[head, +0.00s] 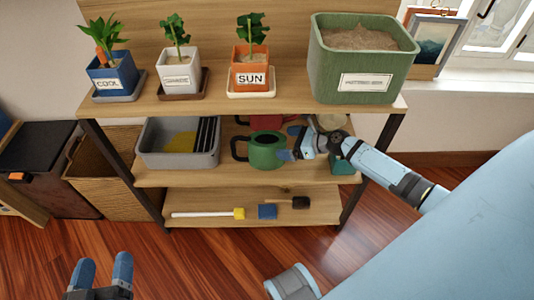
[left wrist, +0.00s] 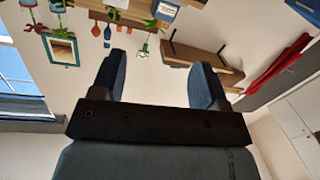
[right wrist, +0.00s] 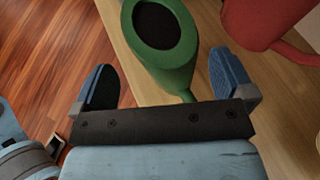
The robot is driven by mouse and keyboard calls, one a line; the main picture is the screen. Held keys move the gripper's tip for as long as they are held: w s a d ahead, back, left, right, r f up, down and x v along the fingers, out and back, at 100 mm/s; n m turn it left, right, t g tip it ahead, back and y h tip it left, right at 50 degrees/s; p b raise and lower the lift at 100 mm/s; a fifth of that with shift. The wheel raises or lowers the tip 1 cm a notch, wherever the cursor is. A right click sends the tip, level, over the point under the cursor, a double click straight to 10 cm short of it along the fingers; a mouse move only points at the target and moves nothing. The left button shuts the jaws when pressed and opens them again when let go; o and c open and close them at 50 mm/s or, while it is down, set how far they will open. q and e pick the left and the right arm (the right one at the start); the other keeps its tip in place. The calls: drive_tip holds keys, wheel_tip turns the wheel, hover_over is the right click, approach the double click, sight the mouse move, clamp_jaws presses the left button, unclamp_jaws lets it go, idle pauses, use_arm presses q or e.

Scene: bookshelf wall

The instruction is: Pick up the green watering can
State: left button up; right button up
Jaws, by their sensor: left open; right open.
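The green watering can (head: 267,150) stands on the middle shelf board, with a dark handle on its left side. My right gripper (head: 290,142) is at the can's right side, its arm reaching in from the right. In the right wrist view the green watering can (right wrist: 168,45) lies beyond and between the open fingers of my right gripper (right wrist: 165,82), with a narrow green part reaching down to the gripper's palm. Whether a finger touches the can I cannot tell. My left gripper (head: 103,270) is open and empty at the lower left, away from the shelf; its fingers also show in the left wrist view (left wrist: 160,75).
A grey bin (head: 180,152) stands left of the can. A red can (right wrist: 255,22) is close behind it. The top board (head: 210,105) with potted plants and a green planter (head: 362,75) overhangs it. Brushes (head: 268,211) lie on the low shelf.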

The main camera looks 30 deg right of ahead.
sight(281, 142)
drive_tip(key=b+x, duration=0.1)
drive_tip(key=x, duration=0.3)
drive_tip(key=shift+s+f+b, duration=0.1)
drive_tip(key=shift+f+b, duration=0.2)
drive_tip(key=shift+b, duration=0.05)
drive_tip(key=shift+w+a+f, duration=0.1)
drive_tip(key=shift+w+a, duration=0.15)
drive_tip(key=shift+w, duration=0.15)
drive_tip(key=c, duration=0.6)
use_arm(q)
drive_tip(key=shift+t+h, duration=0.8)
drive_tip(key=shift+t, duration=0.1)
drive_tip(key=r, duration=0.2)
drive_tip(key=d+r, duration=0.1)
drive_tip(key=shift+s+d+r, duration=0.1)
drive_tip(key=shift+d+r, duration=0.05)
drive_tip(key=shift+r, duration=0.25)
use_arm(e)
drive_tip(key=shift+c, duration=0.7)
drive_tip(key=shift+r, duration=0.25)
